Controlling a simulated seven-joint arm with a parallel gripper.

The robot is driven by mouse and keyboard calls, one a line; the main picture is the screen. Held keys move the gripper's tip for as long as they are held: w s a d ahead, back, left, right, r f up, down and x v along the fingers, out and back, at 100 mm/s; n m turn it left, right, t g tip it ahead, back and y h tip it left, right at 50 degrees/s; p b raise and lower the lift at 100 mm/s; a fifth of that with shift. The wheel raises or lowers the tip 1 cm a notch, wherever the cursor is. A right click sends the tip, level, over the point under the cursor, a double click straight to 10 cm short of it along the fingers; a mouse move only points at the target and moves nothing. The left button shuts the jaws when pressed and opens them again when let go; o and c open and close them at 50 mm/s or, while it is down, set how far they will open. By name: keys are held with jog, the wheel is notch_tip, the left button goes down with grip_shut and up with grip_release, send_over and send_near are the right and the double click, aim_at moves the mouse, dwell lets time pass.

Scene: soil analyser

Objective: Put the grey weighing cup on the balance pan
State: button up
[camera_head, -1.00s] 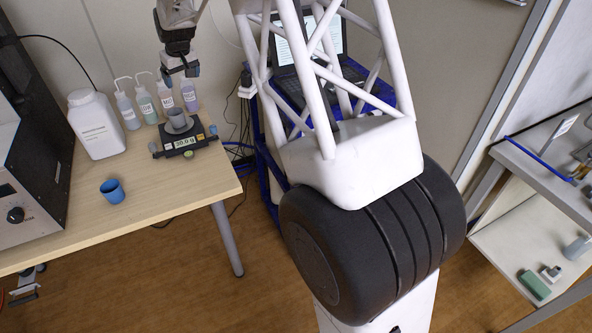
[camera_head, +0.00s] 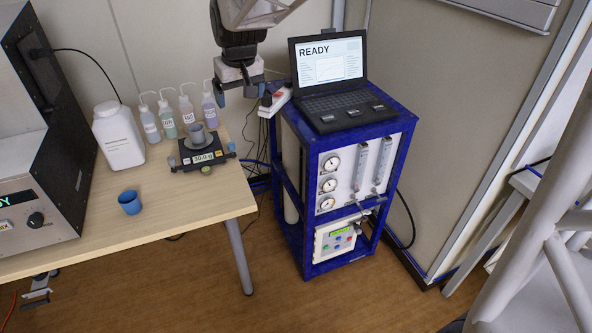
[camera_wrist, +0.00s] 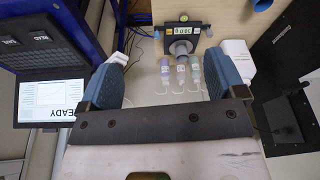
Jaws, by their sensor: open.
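The grey weighing cup (camera_head: 197,136) stands upright on the pan of the black balance (camera_head: 226,158), near the table's right end. The balance's display reads about 30.0 g. My gripper (camera_head: 243,90) is open and empty, raised above and to the right of the balance, apart from the cup. In the wrist view, its two blue-padded fingers (camera_wrist: 166,60) are spread wide with nothing between them. The balance (camera_wrist: 203,30) and the grey cup (camera_wrist: 181,47) show beyond the fingers there.
Several wash bottles (camera_head: 168,118) and a white jug (camera_head: 119,140) stand behind and left of the balance. A blue cup (camera_head: 130,202) sits near the front of the table. A blue-framed rack (camera_head: 309,210) with a laptop (camera_head: 331,75) stands to the right. A dark analyser fills the left.

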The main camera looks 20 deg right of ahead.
jog(key=s+d+f+m, duration=0.1)
jog(key=s+d+f, duration=0.1)
jog(key=s, duration=1.4)
jog(key=s+d+f+m, duration=0.1)
jog(key=s+d+f, duration=0.1)
jog(key=s, duration=1.4)
jog(key=shift+s+h, duration=0.3)
jog(key=shift+s, duration=0.1)
